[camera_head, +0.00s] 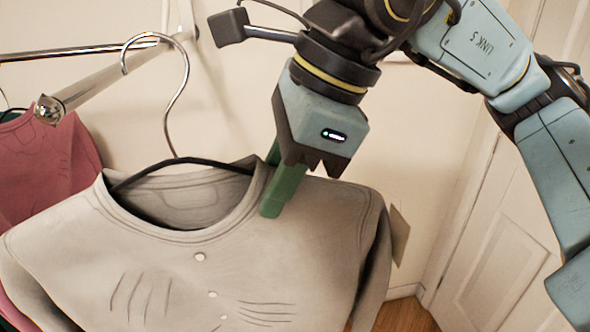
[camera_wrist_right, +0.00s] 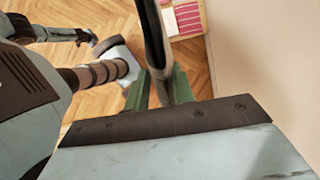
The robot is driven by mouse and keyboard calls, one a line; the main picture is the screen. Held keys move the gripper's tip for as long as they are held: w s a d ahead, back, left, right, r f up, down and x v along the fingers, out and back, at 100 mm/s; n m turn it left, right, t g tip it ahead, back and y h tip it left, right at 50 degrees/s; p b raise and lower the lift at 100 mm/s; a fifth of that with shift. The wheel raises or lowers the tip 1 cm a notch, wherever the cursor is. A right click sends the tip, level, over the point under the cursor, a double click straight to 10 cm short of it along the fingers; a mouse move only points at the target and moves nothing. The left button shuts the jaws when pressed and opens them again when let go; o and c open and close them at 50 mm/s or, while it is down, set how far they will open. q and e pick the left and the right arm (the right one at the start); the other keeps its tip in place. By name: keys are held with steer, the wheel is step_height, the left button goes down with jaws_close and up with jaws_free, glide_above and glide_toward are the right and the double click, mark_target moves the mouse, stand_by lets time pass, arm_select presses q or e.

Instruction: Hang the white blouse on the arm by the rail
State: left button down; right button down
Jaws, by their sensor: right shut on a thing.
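The white blouse (camera_head: 215,265), greyish in this light, hangs on a dark hanger with a metal hook (camera_head: 180,95). My right gripper (camera_head: 278,195) is shut on the blouse and hanger at the right side of the collar. Its green fingers also show in the right wrist view (camera_wrist_right: 160,88), with a dark strip between them. The metal arm (camera_head: 95,85) has a round front end at the left. The hook's curve crosses the arm in the head view; I cannot tell whether it rests on it. My left gripper is not clearly seen.
A pink garment (camera_head: 45,165) hangs at the left, below a dark rail (camera_head: 85,50). A white panelled door (camera_head: 510,225) stands at the right. The right wrist view shows wooden floor (camera_wrist_right: 110,20) and a box with red striped contents (camera_wrist_right: 187,18).

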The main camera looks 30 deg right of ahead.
mark_target(218, 194)
steer(key=shift+w+a+r+p, duration=0.1)
steer(key=shift+w+a+p, duration=0.25)
steer(key=shift+a, duration=0.65)
steer(key=shift+w+a+f+p, duration=0.1)
steer(key=shift+w+a+p, duration=0.25)
steer(key=shift+a, duration=0.6)
steer(key=shift+w+a+r+p, duration=0.1)
steer(key=shift+w+a+p, duration=0.25)
steer(key=shift+a, duration=0.65)
steer(key=shift+f+b, duration=1.15)
steer(key=shift+b, duration=0.15)
steer(key=c, duration=1.1)
jaws_free()
steer(key=shift+s, duration=0.1)
